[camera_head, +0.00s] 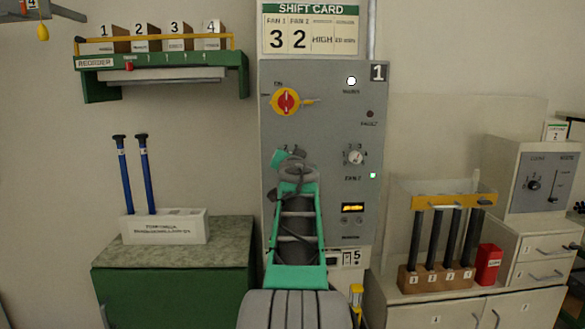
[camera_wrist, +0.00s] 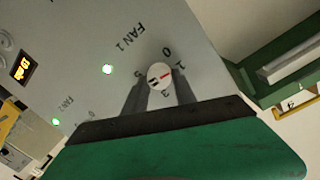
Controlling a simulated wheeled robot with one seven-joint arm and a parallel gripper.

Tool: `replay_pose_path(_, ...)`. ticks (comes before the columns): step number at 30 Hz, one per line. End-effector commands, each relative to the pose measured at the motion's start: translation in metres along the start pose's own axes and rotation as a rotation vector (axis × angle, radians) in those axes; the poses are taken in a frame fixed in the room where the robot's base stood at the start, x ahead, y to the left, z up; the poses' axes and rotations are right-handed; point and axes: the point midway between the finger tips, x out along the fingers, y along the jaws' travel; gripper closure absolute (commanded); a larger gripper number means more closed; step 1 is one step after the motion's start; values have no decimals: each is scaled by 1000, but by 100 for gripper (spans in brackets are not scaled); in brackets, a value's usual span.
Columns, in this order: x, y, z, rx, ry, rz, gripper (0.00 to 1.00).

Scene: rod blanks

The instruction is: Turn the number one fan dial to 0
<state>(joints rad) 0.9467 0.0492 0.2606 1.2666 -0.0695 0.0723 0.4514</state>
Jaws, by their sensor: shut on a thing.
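The fan 1 dial (camera_wrist: 160,76) is a round white knob with a red mark, on the grey panel (camera_head: 325,100). In the wrist view it sits between the two fingers of my gripper (camera_wrist: 161,88), which is shut on it. The red mark points roughly toward the 1, away from the 0; part of the scale is hidden by a finger. In the head view my gripper (camera_head: 292,156) covers the fan 1 dial. The fan 2 dial (camera_head: 355,156) is to its right, untouched.
A yellow and red rotary switch (camera_head: 286,101) is above my gripper. A lit yellow display (camera_head: 353,208) is at lower right on the panel. The shift card (camera_head: 310,32) above reads 3 and 2. A green shelf (camera_head: 160,66) is at left, a rod rack (camera_head: 437,278) at right.

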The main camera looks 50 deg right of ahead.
Motion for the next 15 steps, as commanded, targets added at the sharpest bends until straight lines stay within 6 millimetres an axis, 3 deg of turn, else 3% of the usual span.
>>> replay_pose_path(15,1,-1,4,-468,27,27,100)
